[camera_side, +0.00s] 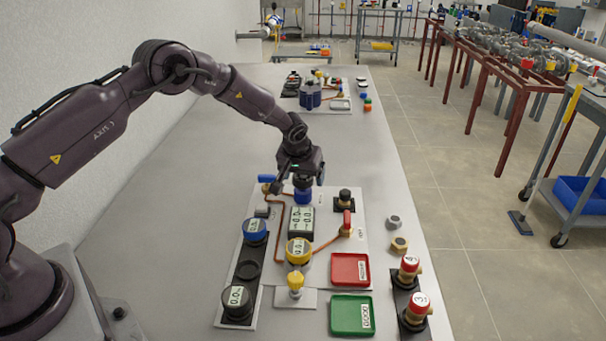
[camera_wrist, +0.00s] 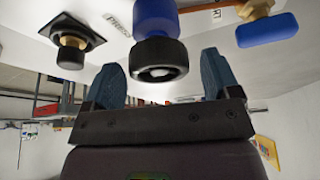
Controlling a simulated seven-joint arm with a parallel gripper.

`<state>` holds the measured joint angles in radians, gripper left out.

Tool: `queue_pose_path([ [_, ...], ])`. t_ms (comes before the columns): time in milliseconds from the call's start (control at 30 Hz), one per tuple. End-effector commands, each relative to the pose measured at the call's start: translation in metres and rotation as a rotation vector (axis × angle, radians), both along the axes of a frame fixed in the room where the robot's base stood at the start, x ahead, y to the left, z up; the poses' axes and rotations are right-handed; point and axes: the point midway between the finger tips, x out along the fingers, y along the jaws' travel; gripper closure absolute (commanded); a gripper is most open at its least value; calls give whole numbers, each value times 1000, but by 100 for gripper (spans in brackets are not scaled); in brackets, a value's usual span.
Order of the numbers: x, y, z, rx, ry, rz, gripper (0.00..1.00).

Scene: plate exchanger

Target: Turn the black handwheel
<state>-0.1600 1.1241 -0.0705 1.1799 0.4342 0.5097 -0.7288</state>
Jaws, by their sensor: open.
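My gripper (camera_side: 298,182) is low over the panel, pointing down. In the wrist view its two blue fingers (camera_wrist: 161,72) are apart, with a black round ring (camera_wrist: 157,50) on the end of a blue cylinder (camera_wrist: 155,18) between them. Neither finger clearly touches the ring. Part of this blue body (camera_side: 302,197) shows under my gripper in the side view. A black knob (camera_side: 345,196) on a square black base stands to the right; it also shows in the wrist view (camera_wrist: 71,52). I cannot tell which black part is the handwheel.
A blue handle (camera_side: 266,179) is left of my gripper. A red valve handle (camera_side: 347,220), a digital display (camera_side: 301,220) and a yellow-rimmed gauge (camera_side: 298,248) stand nearby. Red (camera_side: 350,258) and green (camera_side: 367,304) trays lie at front right. The table's middle is clear.

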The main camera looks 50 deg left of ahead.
Motion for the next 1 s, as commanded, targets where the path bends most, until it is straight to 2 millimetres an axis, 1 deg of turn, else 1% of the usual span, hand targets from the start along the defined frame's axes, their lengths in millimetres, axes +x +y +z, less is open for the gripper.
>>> queue_pose_path([
  [100, 0, 0, 0, 0, 0, 0, 18],
  [133, 0, 0, 0, 0, 0, 0, 20],
  [333, 0, 0, 1, 0, 0, -1, 66],
  [667, 0, 0, 1, -1, 0, -32, 67],
  [867, 0, 1, 1, -2, -1, -131, 67],
  [1000, 0, 1, 1, -2, -1, -241, 67],
])
